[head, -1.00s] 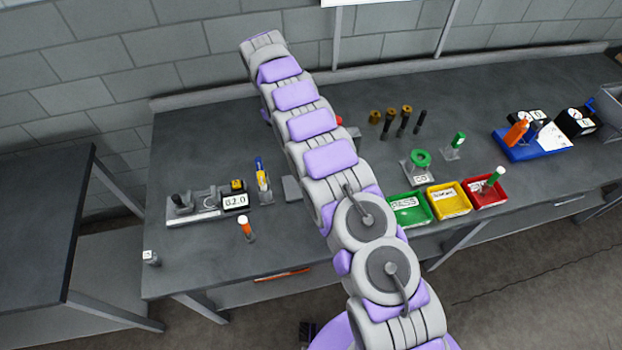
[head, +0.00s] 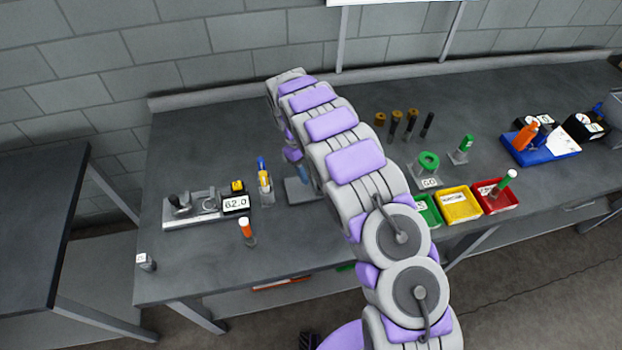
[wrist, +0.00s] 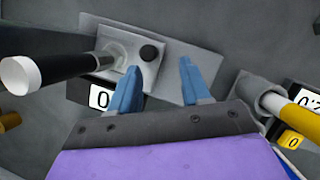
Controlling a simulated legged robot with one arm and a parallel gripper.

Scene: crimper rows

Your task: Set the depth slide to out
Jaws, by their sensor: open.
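In the wrist view, my gripper (wrist: 158,70) points down with its two blue fingers apart and nothing between them. The block sits on a grey plate (wrist: 196,58) that runs under the fingers. In the head view, a grey plate (head: 296,192) shows under my arm's end, and the arm hides most of what stands there. I cannot tell whether a finger touches the block.
A black handle with a white end (wrist: 48,69) rises left of the block, close to the left finger. A yellow-handled tool (wrist: 298,116) stands in a holder at right. In the head view, a fixture with a display (head: 235,203) and an orange-capped item (head: 245,228) are nearby.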

